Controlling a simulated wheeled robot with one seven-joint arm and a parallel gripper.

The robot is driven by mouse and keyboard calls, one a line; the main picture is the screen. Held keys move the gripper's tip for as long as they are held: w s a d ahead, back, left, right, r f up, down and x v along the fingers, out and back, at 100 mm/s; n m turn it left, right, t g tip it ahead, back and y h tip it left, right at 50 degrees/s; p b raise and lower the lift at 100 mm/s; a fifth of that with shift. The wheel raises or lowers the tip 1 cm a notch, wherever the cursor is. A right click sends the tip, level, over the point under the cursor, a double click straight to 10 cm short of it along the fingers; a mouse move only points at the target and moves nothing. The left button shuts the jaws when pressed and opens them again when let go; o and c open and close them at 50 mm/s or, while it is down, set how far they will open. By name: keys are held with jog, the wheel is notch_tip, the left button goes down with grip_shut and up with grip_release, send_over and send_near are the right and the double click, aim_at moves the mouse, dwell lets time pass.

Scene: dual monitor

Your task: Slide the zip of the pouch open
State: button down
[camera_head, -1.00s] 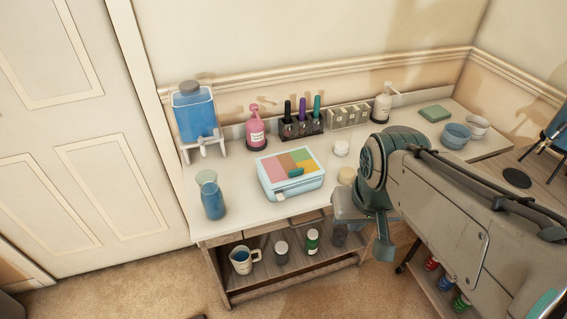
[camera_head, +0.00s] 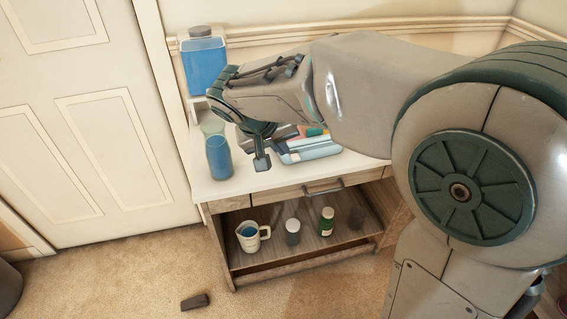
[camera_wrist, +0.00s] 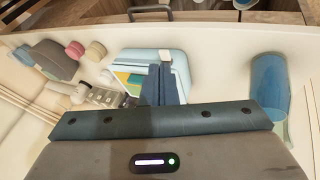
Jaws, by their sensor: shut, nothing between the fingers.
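The pouch is a light blue case (camera_head: 312,152) on the white tabletop, partly hidden behind my arm in the head view. In the wrist view the pouch (camera_wrist: 140,56) lies under and beyond my fingers, with coloured panels on its top. A small white tab (camera_wrist: 165,54) shows at its edge just past the fingertips; I cannot tell if it is the zip pull. My gripper (camera_wrist: 161,70) is shut and empty, its fingers covering part of the pouch. In the head view my gripper (camera_head: 261,162) hangs left of the pouch. Contact cannot be told.
A blue-filled carafe (camera_head: 219,157) stands left of my gripper and shows right in the wrist view (camera_wrist: 268,85). A blue dispenser (camera_head: 205,66) stands behind. The lower shelf holds a measuring jug (camera_head: 250,238) and small bottles. A dark block (camera_head: 195,302) lies on the floor.

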aim_at(295, 156)
jog(key=w+a+f+t+b, duration=0.1)
jog(key=w+a+f, duration=0.1)
jog(key=a, duration=0.4)
jog(key=shift+a+f+b, duration=0.25)
jog(key=shift+f+b, duration=0.05)
jog(key=shift+f, duration=0.25)
jog(key=shift+f, duration=0.1)
jog(key=x, duration=0.5)
jog(key=b+x, duration=0.1)
jog(key=x, duration=0.4)
jog(key=shift+w+d, duration=0.25)
jog(key=shift+d, duration=0.05)
jog(key=shift+w+d+r, duration=0.1)
jog(key=shift+w+d, duration=0.05)
jog(key=shift+d, duration=0.45)
jog(key=shift+w+d+r, duration=0.1)
jog(key=shift+w+d, duration=0.05)
jog(key=shift+d, duration=0.45)
jog(key=shift+w+d, duration=0.2)
jog(key=shift+d, duration=0.3)
